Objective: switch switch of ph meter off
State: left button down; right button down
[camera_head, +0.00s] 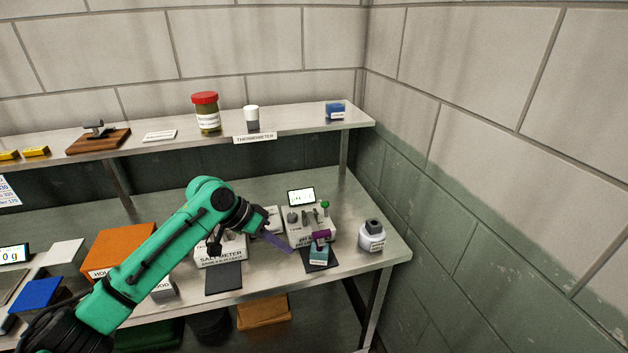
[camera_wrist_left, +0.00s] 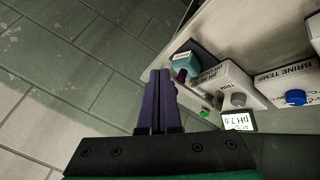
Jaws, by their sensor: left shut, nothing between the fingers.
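The pH meter (camera_head: 322,226) is a light box on the right part of the table. Its small screen (camera_head: 300,197) stands at the back and reads about pH 7.0 in the wrist view (camera_wrist_left: 238,122). A grey knob, small levers and a green ball-topped part (camera_head: 325,205) are on its top; the green part also shows in the wrist view (camera_wrist_left: 204,113). I cannot tell the switch's position. My left gripper (camera_head: 290,250) is shut and empty, its purple fingers just left of the meter in the head view. The fingers also show in the wrist view (camera_wrist_left: 159,76).
The salt meter (camera_head: 213,258) stands left of the pH meter. A teal container (camera_head: 318,256) with a purple part above it is in front of the pH meter. A white bottle (camera_head: 371,240) stands at right, near the wall. A shelf (camera_head: 290,124) runs above.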

aim_at(324, 205)
jog(key=i, duration=0.9)
